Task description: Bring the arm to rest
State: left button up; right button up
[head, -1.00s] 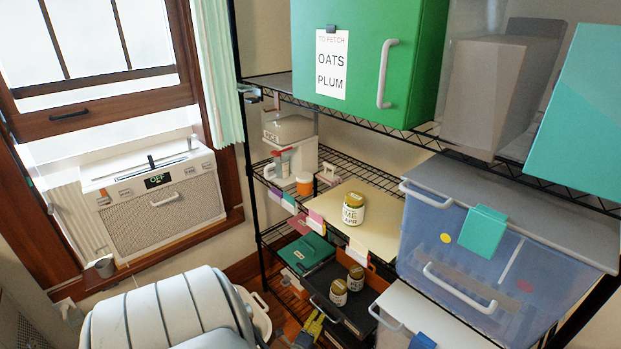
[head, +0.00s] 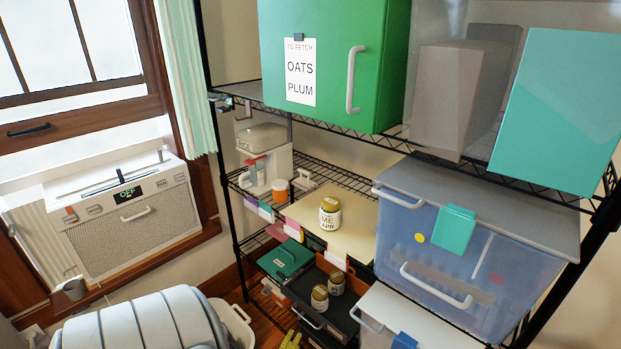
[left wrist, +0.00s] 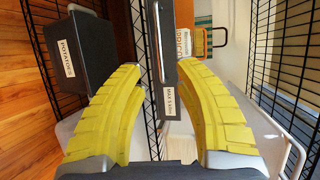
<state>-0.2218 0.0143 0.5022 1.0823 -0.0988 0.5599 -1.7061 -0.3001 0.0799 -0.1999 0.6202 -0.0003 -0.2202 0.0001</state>
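My left gripper (head: 291,341) barely shows at the bottom edge of the head view, as yellow fingertips by the lower shelves. In the left wrist view its two yellow ribbed fingers (left wrist: 161,75) stand apart. A dark upright edge with a white label shows between and beyond them; I see nothing clearly gripped. My right gripper is in neither view.
A black wire shelf rack holds a green box (head: 335,65), a blue translucent bin (head: 465,255), a jar (head: 330,213) on a cream board, and two jars in a dark drawer (head: 345,318). A ribbed rounded grey thing (head: 140,325) stands at lower left.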

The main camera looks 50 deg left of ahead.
pick_arm(q)
jog(key=s+d+f+n+g+h, duration=0.3)
jog(key=s+d+f+n, duration=0.2)
jog(key=d+f, duration=0.3)
jog(key=s+d+f+n+g+h, duration=0.35)
jog(key=d+f, duration=0.25)
jog(key=f, duration=0.4)
jog(key=s+d+f+g+h, duration=0.1)
jog(key=s+d+f, duration=0.3)
jog(key=s, duration=0.8)
jog(key=s+d+f+g, duration=0.4)
jog(key=s+d, duration=0.4)
jog(key=s, duration=0.4)
jog(key=shift+f+g+h, duration=0.35)
jog(key=shift+f, duration=0.4)
jog(key=shift+n, duration=0.25)
